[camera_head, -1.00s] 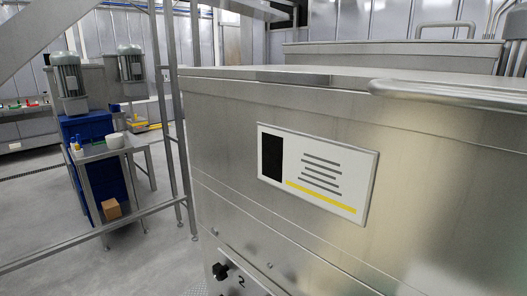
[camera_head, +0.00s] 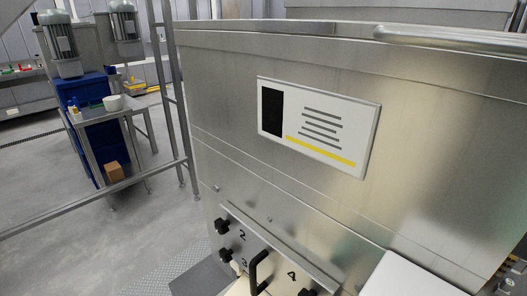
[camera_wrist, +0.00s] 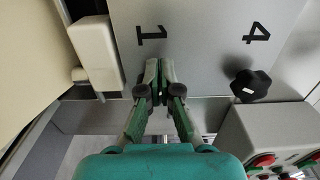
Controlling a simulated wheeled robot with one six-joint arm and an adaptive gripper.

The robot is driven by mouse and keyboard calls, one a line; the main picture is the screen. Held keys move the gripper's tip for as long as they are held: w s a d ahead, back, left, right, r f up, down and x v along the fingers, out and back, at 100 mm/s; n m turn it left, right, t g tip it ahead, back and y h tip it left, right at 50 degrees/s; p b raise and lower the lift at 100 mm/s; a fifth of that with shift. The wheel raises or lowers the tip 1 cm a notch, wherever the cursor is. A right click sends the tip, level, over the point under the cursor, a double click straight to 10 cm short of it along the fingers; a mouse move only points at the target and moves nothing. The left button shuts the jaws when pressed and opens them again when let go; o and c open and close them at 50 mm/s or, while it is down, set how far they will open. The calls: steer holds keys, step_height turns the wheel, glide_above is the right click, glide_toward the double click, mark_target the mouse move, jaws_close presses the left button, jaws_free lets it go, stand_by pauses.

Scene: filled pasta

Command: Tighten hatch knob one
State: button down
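The grey hatch panel (camera_wrist: 205,60) carries the printed numbers 1 and 4 in the wrist view. My gripper (camera_wrist: 160,66) is in front of the panel beside the number 1, its green fingertips close together with nothing clearly seen between them. Knob one cannot be made out; the fingers cover the panel below its number. Black knob four (camera_wrist: 250,85) is to the right, clear of my gripper. In the head view the hatch (camera_head: 268,240) is at the bottom, with black knob two (camera_head: 222,226) at its upper left. My gripper is not visible there.
A pale block-shaped fitting (camera_wrist: 95,48) is close left of my gripper. A grey box with red buttons (camera_wrist: 262,135) is at the lower right. A black handle (camera_head: 259,270) stands out from the hatch. A large labelled steel tank (camera_head: 215,110) rises above it.

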steer(key=shift+r, duration=0.1)
stand_by(0.4)
steer(key=shift+w+a, duration=0.2)
steer(key=shift+a, duration=0.15)
steer(key=v, duration=0.6)
steer(key=shift+r, duration=0.1)
steer(key=shift+w, duration=0.1)
